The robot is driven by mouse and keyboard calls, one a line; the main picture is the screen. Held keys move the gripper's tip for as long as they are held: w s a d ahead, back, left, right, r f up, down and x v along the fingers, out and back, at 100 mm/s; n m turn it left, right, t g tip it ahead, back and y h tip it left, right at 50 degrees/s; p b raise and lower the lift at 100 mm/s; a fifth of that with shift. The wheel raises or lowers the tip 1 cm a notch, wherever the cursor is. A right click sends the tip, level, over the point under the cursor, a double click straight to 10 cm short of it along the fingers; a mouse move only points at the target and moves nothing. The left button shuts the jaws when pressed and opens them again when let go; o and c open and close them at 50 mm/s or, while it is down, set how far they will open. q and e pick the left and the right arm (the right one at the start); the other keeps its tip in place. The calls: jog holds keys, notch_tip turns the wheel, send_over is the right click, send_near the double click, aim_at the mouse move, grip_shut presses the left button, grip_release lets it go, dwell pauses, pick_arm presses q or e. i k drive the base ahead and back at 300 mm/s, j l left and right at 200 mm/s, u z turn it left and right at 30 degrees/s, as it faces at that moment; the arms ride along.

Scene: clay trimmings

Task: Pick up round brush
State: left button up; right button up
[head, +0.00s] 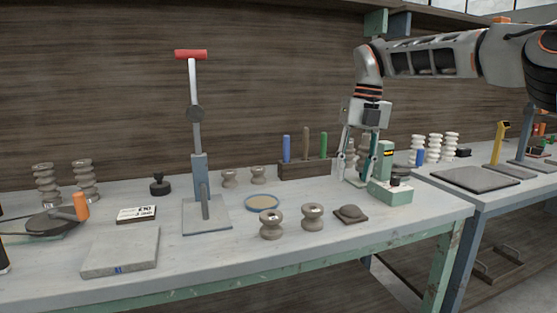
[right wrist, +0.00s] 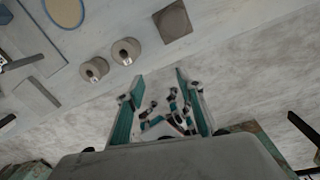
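No thing in view shows clearly as a round brush. Upright handles stand at a wooden rack (head: 300,171) at the back: a blue one (head: 286,148), a brown one (head: 305,143) and a green one (head: 323,145). Whether one is a brush I cannot tell; their lower ends are hidden. My right gripper (head: 355,181) points down over the bench, just right of the rack and close to a green device. In the right wrist view its teal fingers (right wrist: 155,76) are spread apart with nothing held between them. My left gripper is not in view.
The green device (head: 390,193) stands near the bench's right end. Two grey spools (head: 271,224) (head: 312,216), a domed square piece (head: 350,213) and a blue-rimmed round dish (head: 262,202) lie in front. A tall red-handled press (head: 206,215) stands left of them.

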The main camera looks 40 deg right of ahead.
aim_at(287, 138)
jog(key=i+l, duration=0.2)
jog(key=i, duration=0.25)
jog(key=i+l, duration=0.2)
jog(key=i, duration=0.2)
jog(key=i+l, duration=0.2)
jog(key=i, duration=0.25)
